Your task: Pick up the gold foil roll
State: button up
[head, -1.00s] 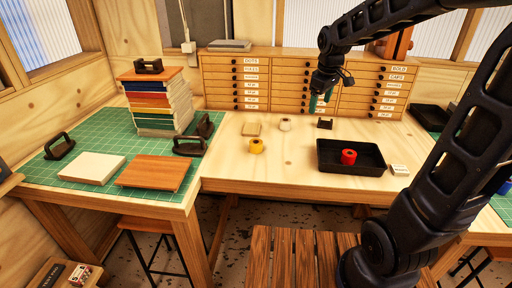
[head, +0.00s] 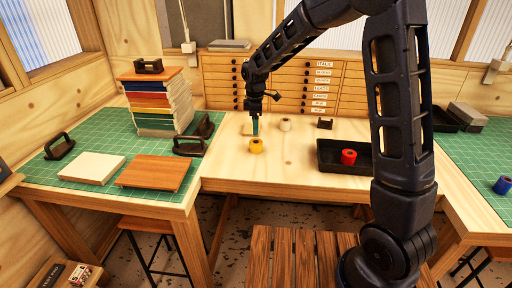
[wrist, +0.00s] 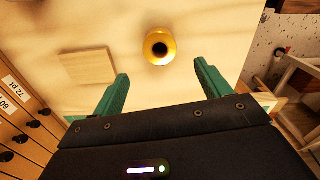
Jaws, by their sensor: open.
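The gold foil roll (head: 256,146) stands upright on the light wooden table, left of the black tray. In the wrist view the gold foil roll (wrist: 160,46) shows from above, its dark core hole visible, ahead of the fingertips and roughly centred between them. My gripper (head: 255,126) hangs just above and slightly behind the roll, pointing down. In the wrist view the green fingers of my gripper (wrist: 162,80) are apart with nothing between them.
A red roll (head: 348,157) sits in the black tray (head: 328,166). A flat tan block (wrist: 88,66) lies left of the gold roll in the wrist view. Drawers (head: 222,84) line the back. The table front is clear.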

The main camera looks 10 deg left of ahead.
aim_at(255, 141)
jog(key=shift+a+f, duration=0.1)
jog(key=shift+f, duration=5.1)
jog(key=c, duration=1.1)
jog(key=shift+r, duration=0.1)
